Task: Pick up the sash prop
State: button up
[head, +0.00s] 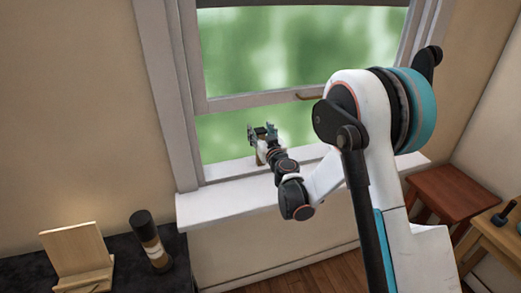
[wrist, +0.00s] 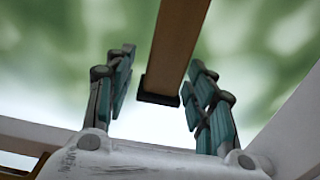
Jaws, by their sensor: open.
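The sash prop (wrist: 178,42) is a light brown wooden stick with a dark end cap, in the wrist view. It runs from the top edge down to the middle of the picture, between my fingers. My gripper (wrist: 162,58) is open, with one teal-padded finger on each side of the stick and a visible gap to both. In the head view my gripper (head: 262,132) is at the window opening, just above the sill. A small pale brown piece below the fingers there may be the prop; most of it is hidden by my gripper.
The raised window sash (head: 240,102) has a brass handle (head: 310,97) and sits above my gripper. The white sill (head: 225,203) runs beneath. A dark counter (head: 115,262) at lower left holds a wooden stand (head: 75,250) and a dark-topped cylinder (head: 150,240). A red-brown stool (head: 447,190) stands right.

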grip_shut()
